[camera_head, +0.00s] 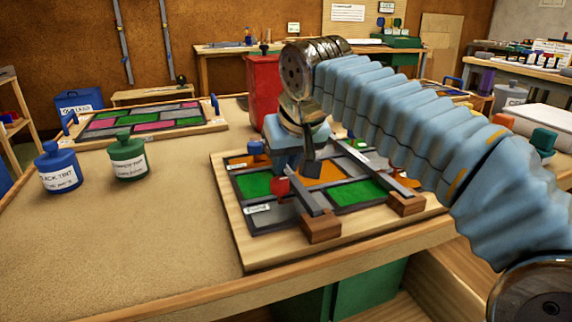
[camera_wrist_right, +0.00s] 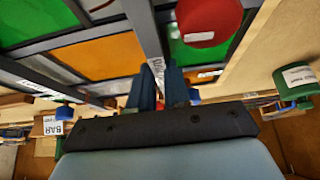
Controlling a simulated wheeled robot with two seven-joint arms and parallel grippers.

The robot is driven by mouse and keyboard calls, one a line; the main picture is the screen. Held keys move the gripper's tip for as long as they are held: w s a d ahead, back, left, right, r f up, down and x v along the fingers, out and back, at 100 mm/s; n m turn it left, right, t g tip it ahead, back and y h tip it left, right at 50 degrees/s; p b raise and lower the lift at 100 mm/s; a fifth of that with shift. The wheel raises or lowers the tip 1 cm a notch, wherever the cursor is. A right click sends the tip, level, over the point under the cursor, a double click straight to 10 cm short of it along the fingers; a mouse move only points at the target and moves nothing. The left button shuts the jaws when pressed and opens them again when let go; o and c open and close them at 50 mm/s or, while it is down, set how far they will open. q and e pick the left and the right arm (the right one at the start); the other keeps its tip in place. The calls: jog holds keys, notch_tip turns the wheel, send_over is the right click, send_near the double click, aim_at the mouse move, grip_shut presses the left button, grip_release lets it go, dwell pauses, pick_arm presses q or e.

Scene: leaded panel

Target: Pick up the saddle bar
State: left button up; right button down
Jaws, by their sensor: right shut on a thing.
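The saddle bar (camera_head: 313,201) is a narrow grey bar over the leaded panel (camera_head: 258,186), with its near end at a brown wooden block (camera_head: 320,226). My right gripper (camera_head: 298,172) reaches down over the panel and is shut on this bar; my wrist hides the far part. In the right wrist view the bar (camera_wrist_right: 143,28) runs between the two dark fingers (camera_wrist_right: 161,82), with a small white label there. I cannot tell whether the bar is clear of its supports. My left gripper is not in view.
A second grey bar (camera_head: 380,169) lies to the right, ending at another block (camera_head: 406,204). A red knob (camera_head: 279,187) sits close beside my gripper. Blue (camera_head: 58,170) and green (camera_head: 128,158) jars and a second panel (camera_head: 140,120) stand left. The table's front left is clear.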

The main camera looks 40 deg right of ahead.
aim_at(286, 171)
jog(key=r, duration=0.4)
jog(key=shift+s+a+p, duration=0.3)
jog(key=shift+s+p, duration=0.05)
jog(key=s+a+r+p, duration=0.1)
jog(key=s+a+r, duration=0.6)
jog(key=s, duration=0.4)
jog(key=shift+r, duration=0.8)
jog(key=shift+s, duration=0.1)
